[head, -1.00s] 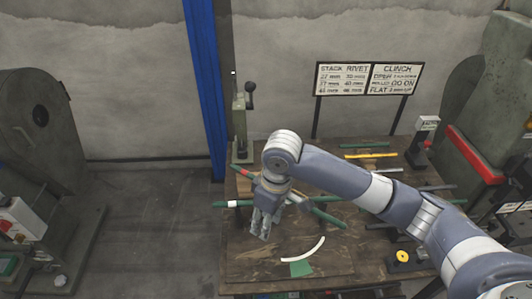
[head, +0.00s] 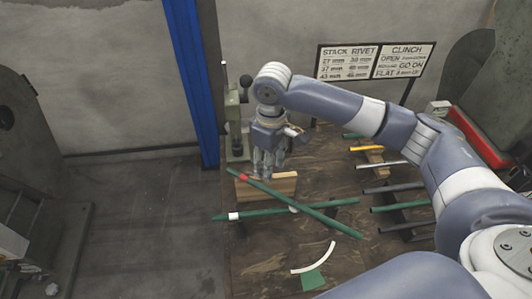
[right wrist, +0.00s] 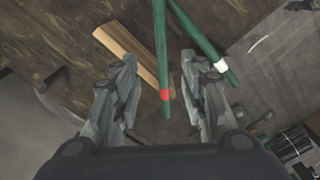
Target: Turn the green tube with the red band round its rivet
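The green tube with the red band (head: 327,217) lies slanting across the bench, its red-banded end at upper left. It crosses a green tube with a white band (head: 262,212), which lies nearly level; the rivet seems to be at the crossing. My right gripper (head: 268,172) points down by the red-banded end. In the right wrist view its fingers (right wrist: 158,60) are apart, and the red-banded end (right wrist: 165,93) shows between them, touching neither; its depth is unclear. My left gripper is out of view.
A small green press (head: 234,125) stands at the back. Racked tubes (head: 395,187) lie to the right. A white arc (head: 315,262) and a green patch (head: 313,280) mark the clear front.

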